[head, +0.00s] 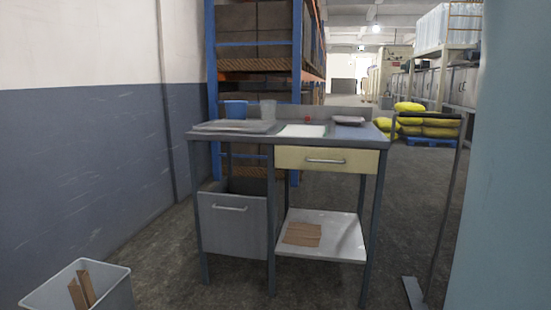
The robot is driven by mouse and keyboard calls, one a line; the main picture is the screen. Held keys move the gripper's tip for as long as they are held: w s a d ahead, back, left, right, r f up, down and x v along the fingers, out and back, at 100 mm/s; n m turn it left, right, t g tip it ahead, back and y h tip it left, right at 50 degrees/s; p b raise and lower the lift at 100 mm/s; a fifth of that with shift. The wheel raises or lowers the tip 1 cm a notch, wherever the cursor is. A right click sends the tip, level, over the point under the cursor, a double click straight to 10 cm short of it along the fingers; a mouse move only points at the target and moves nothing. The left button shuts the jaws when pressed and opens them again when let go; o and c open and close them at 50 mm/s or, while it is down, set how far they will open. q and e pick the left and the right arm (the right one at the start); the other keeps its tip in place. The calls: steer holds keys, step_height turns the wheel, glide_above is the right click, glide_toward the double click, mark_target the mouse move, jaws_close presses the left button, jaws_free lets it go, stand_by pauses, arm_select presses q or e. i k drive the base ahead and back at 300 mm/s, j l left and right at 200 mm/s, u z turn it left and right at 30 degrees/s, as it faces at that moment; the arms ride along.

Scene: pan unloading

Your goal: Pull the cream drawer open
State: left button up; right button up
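The cream drawer (327,159) sits under the right half of the worktop of a grey metal table (281,139). It has a horizontal bar handle (325,161) on its front. The drawer looks shut, its front about level with the table's front edge. Neither of my grippers shows in the head view, and nothing touches the drawer or its handle.
A grey bin front with handle (232,222) hangs below left. A waste bin (118,290) stands front left. Floor before the table looks clear.

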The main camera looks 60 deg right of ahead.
mark_target(353, 160)
steer(key=z, duration=2.2)
